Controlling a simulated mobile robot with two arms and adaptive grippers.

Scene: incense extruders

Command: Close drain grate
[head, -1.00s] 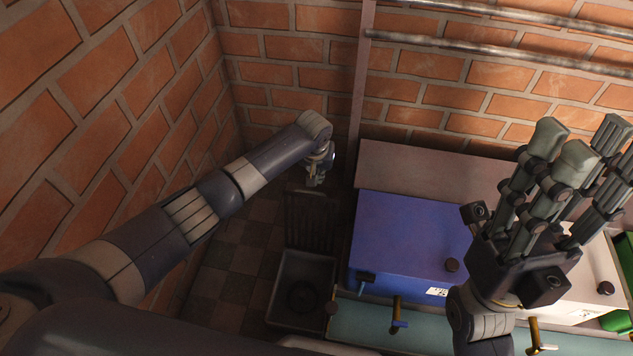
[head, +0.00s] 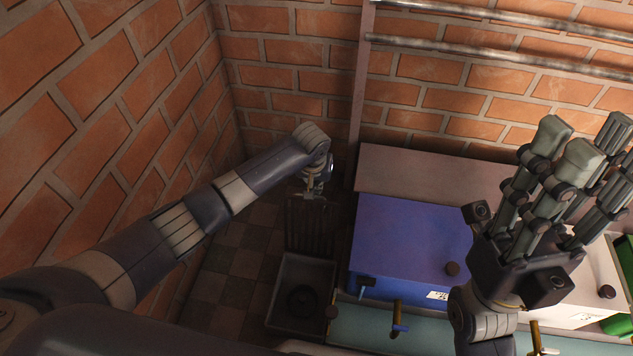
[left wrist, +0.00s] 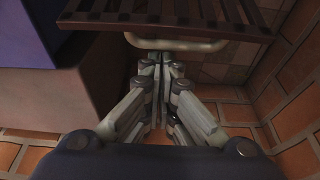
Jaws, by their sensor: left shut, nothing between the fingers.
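The drain grate (head: 309,230) is a dark slatted panel. In the head view it stands raised at the far edge of the dark square drain basin (head: 317,268), whose inside is uncovered. My left gripper (head: 315,194) is at the grate's upper end, on its far side. In the left wrist view the grate (left wrist: 110,15) crosses the top, with a pale curved handle (left wrist: 205,46) along its edge. My left fingertips (left wrist: 157,62) are shut together, empty, close to the handle; I cannot tell whether they touch it. My right gripper (head: 580,148) is raised at the right, fingers spread and empty.
A blue box-shaped machine (head: 410,240) with a tap stands right of the basin, near the grate. Brick walls (head: 285,75) close off the left and back. Checkered floor (head: 232,262) lies free left of the basin.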

